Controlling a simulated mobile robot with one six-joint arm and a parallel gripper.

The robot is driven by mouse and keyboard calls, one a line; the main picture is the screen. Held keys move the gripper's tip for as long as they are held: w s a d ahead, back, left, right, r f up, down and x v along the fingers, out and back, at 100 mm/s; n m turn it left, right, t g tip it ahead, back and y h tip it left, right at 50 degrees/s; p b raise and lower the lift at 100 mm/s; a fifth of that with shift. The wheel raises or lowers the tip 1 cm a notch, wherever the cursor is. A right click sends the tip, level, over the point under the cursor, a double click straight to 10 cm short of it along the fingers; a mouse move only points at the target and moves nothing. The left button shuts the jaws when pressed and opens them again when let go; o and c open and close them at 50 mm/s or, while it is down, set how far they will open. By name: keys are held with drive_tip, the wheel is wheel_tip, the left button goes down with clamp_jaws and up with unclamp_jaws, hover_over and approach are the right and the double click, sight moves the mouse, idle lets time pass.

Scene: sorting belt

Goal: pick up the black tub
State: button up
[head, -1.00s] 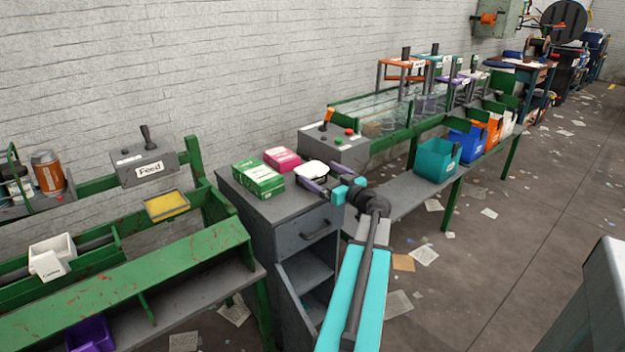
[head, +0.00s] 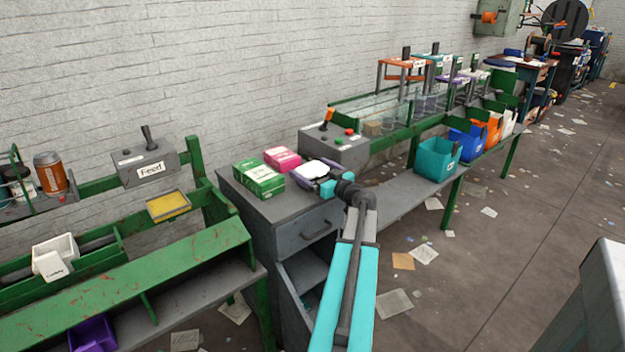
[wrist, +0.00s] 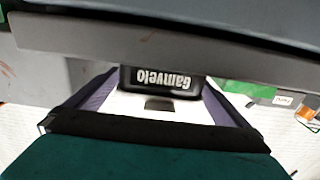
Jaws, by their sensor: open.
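The black tub (head: 312,169) stands on the grey cabinet top, with a white top showing. In the wrist view its black front (wrist: 162,79) carries upside-down white "Gamvelo" lettering. My gripper (head: 314,173) is open at the tub, with a purple finger on either side of it. In the wrist view the open fingers of my gripper (wrist: 160,88) flank the tub, with the white area between them. I cannot tell whether either finger touches it. Part of the tub's side is hidden by the gripper in the head view.
A green box (head: 259,180) and a pink box (head: 283,158) stand left of the tub on the grey cabinet (head: 300,212). A control box (head: 335,148) with an orange-topped lever is behind it. A teal bin (head: 437,160) is on the shelf to the right.

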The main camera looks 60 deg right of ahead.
sight(312, 169)
drive_tip(key=c, duration=0.9)
drive_tip(key=shift+r, duration=0.1)
drive_tip(key=shift+c, duration=0.2)
drive_tip(key=shift+r+b, duration=0.65)
drive_tip(key=shift+r, duration=0.7)
drive_tip(key=shift+s+a+r, duration=0.1)
drive_tip(key=shift+r, duration=0.2)
drive_tip(key=s+a+b, duration=0.7)
drive_tip(key=a+b, duration=0.1)
drive_tip(key=a, duration=0.2)
drive_tip(key=shift+s+a+r+b, duration=0.15)
drive_tip(key=shift+a+r+b, duration=0.2)
drive_tip(key=shift+r, duration=0.05)
drive_tip(key=b, duration=0.7)
drive_tip(key=shift+s+a, duration=0.15)
drive_tip(key=shift+s, duration=0.05)
drive_tip(key=b, duration=0.4)
drive_tip(key=a+b, duration=0.1)
drive_tip(key=b, duration=0.3)
drive_tip(key=shift+s+a+r, duration=0.1)
drive_tip(key=shift+s, duration=0.25)
